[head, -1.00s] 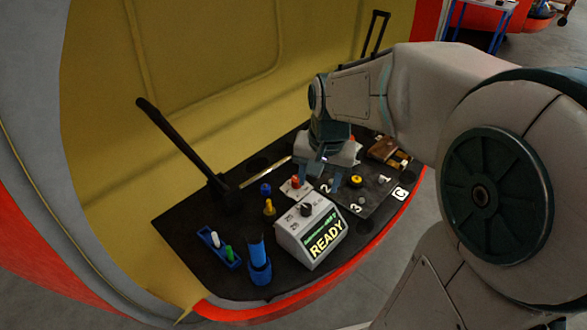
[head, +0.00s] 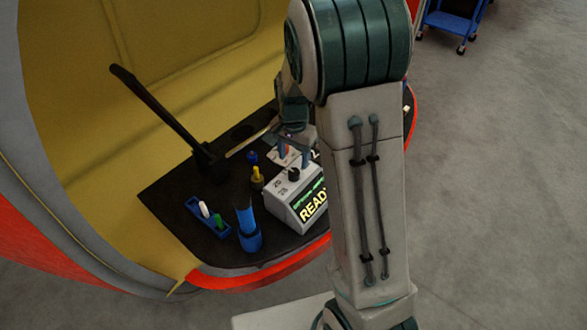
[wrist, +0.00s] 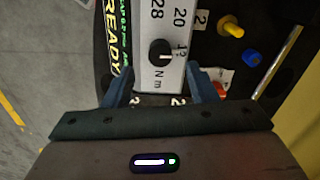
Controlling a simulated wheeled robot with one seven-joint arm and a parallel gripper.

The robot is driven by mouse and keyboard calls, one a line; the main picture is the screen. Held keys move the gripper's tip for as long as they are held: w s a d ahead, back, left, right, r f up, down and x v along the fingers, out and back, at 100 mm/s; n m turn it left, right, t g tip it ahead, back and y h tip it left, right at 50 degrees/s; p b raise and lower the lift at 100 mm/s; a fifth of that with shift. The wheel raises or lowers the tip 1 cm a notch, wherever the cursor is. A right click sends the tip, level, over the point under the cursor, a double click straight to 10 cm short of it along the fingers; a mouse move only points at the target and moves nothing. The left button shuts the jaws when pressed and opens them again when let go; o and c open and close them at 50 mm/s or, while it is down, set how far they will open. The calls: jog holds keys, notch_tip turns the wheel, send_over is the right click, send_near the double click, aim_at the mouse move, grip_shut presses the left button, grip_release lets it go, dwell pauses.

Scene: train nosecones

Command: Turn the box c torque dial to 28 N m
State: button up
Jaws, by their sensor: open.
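The grey torque box (head: 287,207) stands on the black shelf, with READY in yellow on its display. Its black dial (head: 293,174) is on top. In the wrist view the dial (wrist: 160,52) sits among the printed marks 28, 20 and 12 and the letters N m. Its white pointer line appears to face the 12 mark. My arm hides the shelf's right part.
A blue cylinder (head: 247,228), a blue tray (head: 207,216) with white and green pegs, and a yellow knob (head: 257,178) stand left of the box. A long black lever (head: 160,112) rises behind. A blue cart (head: 455,25) is far right.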

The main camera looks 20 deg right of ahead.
aim_at(293, 172)
jog(key=shift+f, duration=2.75)
jog(key=c, duration=1)
